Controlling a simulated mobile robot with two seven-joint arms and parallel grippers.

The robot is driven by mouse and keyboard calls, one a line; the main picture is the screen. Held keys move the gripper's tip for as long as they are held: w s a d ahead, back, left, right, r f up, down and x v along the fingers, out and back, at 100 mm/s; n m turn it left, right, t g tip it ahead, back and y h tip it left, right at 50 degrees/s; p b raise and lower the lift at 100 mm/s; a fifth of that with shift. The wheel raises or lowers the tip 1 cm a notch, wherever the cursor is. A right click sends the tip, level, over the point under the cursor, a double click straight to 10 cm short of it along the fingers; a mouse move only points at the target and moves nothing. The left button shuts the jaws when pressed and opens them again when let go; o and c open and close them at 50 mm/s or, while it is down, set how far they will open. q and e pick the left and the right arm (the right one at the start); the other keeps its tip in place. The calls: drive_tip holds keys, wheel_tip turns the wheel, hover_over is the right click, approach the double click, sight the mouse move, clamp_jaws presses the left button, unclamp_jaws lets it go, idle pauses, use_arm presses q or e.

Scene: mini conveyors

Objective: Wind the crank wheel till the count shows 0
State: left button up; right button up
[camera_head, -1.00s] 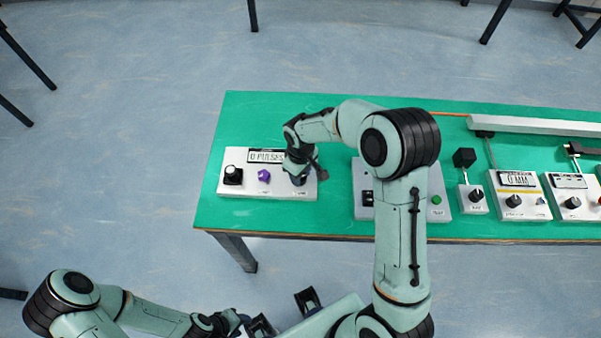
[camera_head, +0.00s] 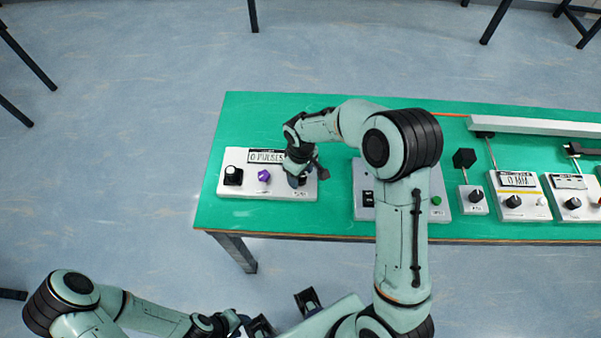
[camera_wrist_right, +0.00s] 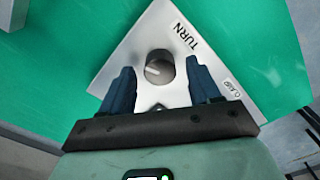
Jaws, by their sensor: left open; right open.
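A white control panel (camera_head: 240,190) lies at the left end of the green table. Its display (camera_head: 264,156) reads 0 PULSES, with its right end close to my right arm. My right gripper (camera_head: 297,181) is open over the panel's right end. In the right wrist view, a round grey knob (camera_wrist_right: 159,68) sits near a TURN label (camera_wrist_right: 186,37), between the spread fingers; I cannot tell if they touch it. This knob is hidden under my gripper in the head view. My left gripper (camera_head: 247,324) is open and empty, below the table's front edge.
The panel also has a black knob (camera_head: 233,176) and a purple knob (camera_head: 264,176). Another panel (camera_head: 359,205) is partly behind my right arm. Several more knob boxes stand to the right, one reading 0 MM (camera_head: 516,180). The table (camera_head: 215,215) is bare around the panel's left end.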

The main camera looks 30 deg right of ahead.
wheel_tip(320, 180, up, 13)
drive_tip(key=shift+p, duration=0.45)
idle(0.4)
